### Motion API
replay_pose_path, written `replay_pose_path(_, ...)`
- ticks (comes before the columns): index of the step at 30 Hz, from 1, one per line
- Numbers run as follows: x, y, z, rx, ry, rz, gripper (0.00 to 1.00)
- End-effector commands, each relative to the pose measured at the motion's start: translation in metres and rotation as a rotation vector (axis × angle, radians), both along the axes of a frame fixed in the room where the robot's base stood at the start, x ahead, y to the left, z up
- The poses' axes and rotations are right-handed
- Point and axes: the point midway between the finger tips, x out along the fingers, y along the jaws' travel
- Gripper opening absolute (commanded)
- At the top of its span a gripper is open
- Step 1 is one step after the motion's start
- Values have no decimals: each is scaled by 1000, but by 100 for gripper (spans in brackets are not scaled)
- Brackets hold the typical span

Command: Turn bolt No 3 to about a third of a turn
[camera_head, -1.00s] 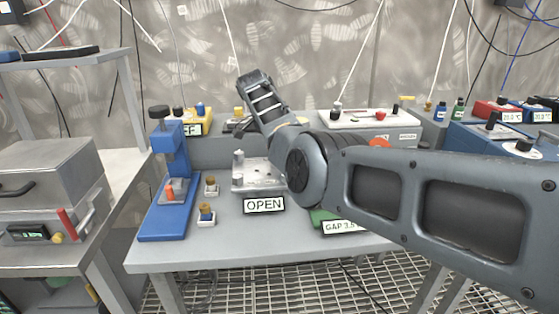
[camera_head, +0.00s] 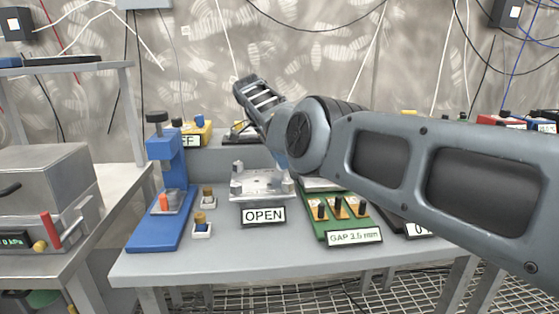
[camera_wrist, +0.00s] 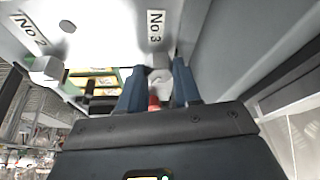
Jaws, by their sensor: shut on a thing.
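In the wrist view, bolt No 3 (camera_wrist: 159,74) is a pale grey head below the label "No 3" (camera_wrist: 155,28) on a light plate (camera_wrist: 105,22). My gripper (camera_wrist: 160,88) has its two dark blue fingers on either side of this bolt and is shut on it. The fingers hide part of the bolt, and I cannot tell how far it is turned. Bolt No 2 (camera_wrist: 47,69) stands to the left by its label "No 2" (camera_wrist: 28,28). In the head view my gripper is not visible, and my arm covers the middle and right.
In the head view, a metal fixture (camera_head: 262,181) stands behind an "OPEN" sign (camera_head: 264,215). A blue stand (camera_head: 166,190) is to its left. A green board (camera_head: 322,226) with a "GAP 3.5 mm" sign (camera_head: 354,237) is to its right. The table's front left (camera_head: 190,264) is clear.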

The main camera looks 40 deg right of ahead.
Motion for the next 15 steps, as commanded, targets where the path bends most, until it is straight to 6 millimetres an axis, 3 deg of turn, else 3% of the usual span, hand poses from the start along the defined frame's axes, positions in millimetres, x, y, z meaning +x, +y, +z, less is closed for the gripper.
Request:
replay_pose_path(5, 0, 0, 1, 1, -1, 0, 2)
replay_pose_path(6, 0, 0, 1, 1, -1, 0, 37)
replay_pose_path(13, 0, 0, 0, 0, -1, 1, 58)
replay_pose_path(15, 0, 0, 0, 0, 0, 1, 58)
